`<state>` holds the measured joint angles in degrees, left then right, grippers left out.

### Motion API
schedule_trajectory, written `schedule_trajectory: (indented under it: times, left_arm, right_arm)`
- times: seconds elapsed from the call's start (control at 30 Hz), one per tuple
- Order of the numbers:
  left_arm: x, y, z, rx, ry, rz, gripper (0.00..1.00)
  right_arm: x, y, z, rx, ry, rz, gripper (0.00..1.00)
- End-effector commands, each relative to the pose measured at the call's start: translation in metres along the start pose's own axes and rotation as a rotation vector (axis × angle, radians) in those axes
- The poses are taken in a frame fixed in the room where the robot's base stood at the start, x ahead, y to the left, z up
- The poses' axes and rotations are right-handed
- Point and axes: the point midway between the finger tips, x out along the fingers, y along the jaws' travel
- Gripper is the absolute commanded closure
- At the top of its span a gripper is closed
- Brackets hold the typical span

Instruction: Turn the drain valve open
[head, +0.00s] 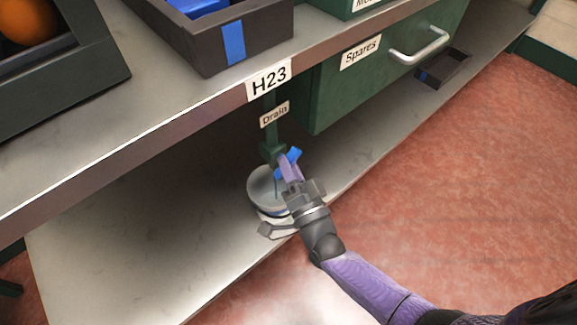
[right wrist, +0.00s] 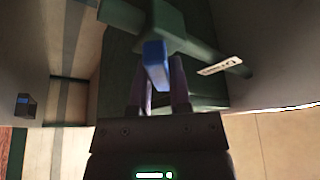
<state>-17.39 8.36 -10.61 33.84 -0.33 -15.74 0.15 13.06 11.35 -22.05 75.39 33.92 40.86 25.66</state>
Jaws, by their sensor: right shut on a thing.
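The drain valve has a green body and pipe (head: 272,150) coming down under the bench edge, with a small "Drain" label (head: 274,114). Its blue handle (head: 290,160) sticks out to the side of the body. My right gripper (head: 287,168) is at the handle, its purple fingers shut on it. In the right wrist view the blue handle (right wrist: 156,62) lies between the two fingers (right wrist: 160,85), with the green valve body (right wrist: 158,30) behind it. A round pale container (head: 262,187) stands below the valve, partly hidden by my gripper. My left gripper is not in view.
A green drawer marked "Spares" (head: 372,70) with a metal handle hangs right of the valve. The worktop edge (head: 190,120) passes above, with a dark tray (head: 215,45) on it. The lower shelf (head: 120,250) is mostly bare; red floor (head: 480,180) lies to the right.

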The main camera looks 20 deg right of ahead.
Motion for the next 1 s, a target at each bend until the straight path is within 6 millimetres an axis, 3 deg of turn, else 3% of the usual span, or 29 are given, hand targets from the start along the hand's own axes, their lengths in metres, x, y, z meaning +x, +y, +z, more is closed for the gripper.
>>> schedule_trajectory:
  times: [0.6, 1.0]
  left_arm:
    - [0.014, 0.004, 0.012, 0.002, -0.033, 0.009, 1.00]
    - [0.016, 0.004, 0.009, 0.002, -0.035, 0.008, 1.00]
  right_arm:
    - [-0.001, 0.004, 0.001, -0.517, -0.007, -0.211, 1.00]
    - [-0.001, 0.004, 0.000, -0.716, -0.006, -0.295, 1.00]
